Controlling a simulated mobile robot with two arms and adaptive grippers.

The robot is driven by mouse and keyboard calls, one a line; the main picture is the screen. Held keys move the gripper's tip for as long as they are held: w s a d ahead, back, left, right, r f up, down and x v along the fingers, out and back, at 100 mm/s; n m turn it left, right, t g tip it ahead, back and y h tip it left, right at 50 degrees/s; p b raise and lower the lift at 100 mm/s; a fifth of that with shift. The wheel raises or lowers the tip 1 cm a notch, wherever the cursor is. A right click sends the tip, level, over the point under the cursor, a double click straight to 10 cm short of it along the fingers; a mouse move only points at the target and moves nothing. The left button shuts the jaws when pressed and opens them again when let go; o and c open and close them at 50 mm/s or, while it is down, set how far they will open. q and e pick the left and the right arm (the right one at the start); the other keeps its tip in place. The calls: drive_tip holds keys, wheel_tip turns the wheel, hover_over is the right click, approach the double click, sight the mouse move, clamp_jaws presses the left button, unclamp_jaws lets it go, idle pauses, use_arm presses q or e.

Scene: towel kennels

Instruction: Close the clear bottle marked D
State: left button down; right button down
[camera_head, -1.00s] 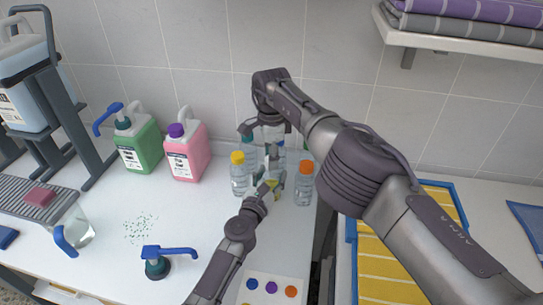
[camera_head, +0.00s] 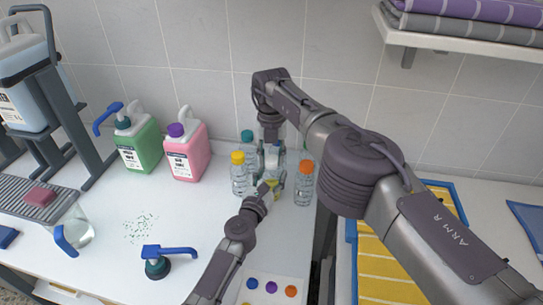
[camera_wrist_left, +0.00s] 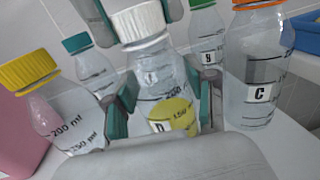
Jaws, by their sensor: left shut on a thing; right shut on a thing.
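The clear bottle marked D (camera_wrist_left: 160,127) stands upright with yellow liquid low inside; it shows in the head view (camera_head: 273,196) partly behind my left gripper. My left gripper (camera_head: 272,185) is shut around its body, one finger on each side in the wrist view (camera_wrist_left: 157,108). A white ribbed cap (camera_wrist_left: 140,22) sits at the top of the bottle's neck; I cannot tell how tightly. My right gripper (camera_head: 271,148) comes from above and is shut on the white cap, its pads beside the cap in the wrist view.
Close around stand a yellow-capped bottle (camera_head: 239,175), a teal-capped bottle (camera_head: 247,139) and an orange-capped bottle marked C (camera_head: 304,185). A green-capped bottle marked B (camera_wrist_left: 206,35) is behind. Pink (camera_head: 184,155) and green (camera_head: 138,150) jugs stand left. The front-left counter has free room.

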drive_tip(key=m, duration=0.3)
drive_tip(key=shift+s+m, duration=0.1)
drive_tip(key=shift+m, duration=0.3)
drive_tip(key=c, duration=0.7)
unclamp_jaws()
drive_tip(key=shift+r, duration=2.25)
drive_tip(key=shift+c, duration=0.5)
